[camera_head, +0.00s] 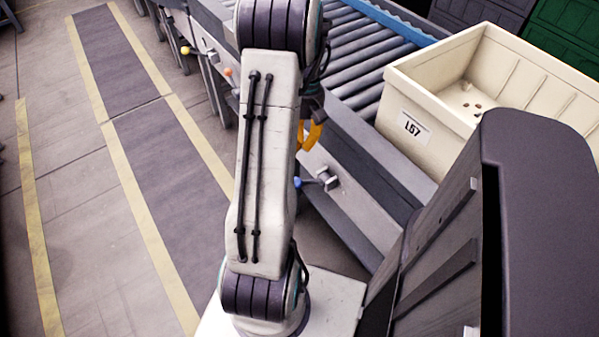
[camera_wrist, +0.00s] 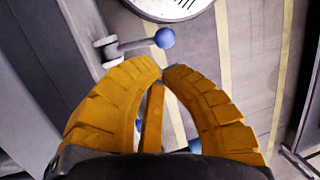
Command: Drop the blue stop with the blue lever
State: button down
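The blue lever shows in the head view as a blue knob (camera_head: 298,182) on a short metal arm, fixed to the side of the conveyor frame. In the wrist view its blue knob (camera_wrist: 165,38) lies just beyond my fingertips, with its shaft running left to a bracket. My gripper (camera_wrist: 163,70) has orange-yellow ribbed fingers whose tips meet, with nothing seen between the tips. In the head view my gripper (camera_head: 312,137) is partly hidden behind my arm, above the lever. I cannot make out the blue stop in either view.
A roller conveyor (camera_head: 355,62) runs behind my arm. Levers with a yellow knob (camera_head: 185,50) and an orange knob (camera_head: 228,72) sit farther along the frame. The marked floor (camera_head: 165,165) at left is clear.

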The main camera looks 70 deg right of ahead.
jog(key=b, duration=0.1)
send_over(312, 182)
jog(key=w+a, duration=0.2)
jog(key=w, duration=0.1)
notch_tip(312, 182, down, 8)
jog(key=shift+f, duration=0.1)
jog(key=shift+w+a+f, duration=0.15)
jog(key=shift+a+f, duration=0.15)
jog(key=shift+f, duration=0.05)
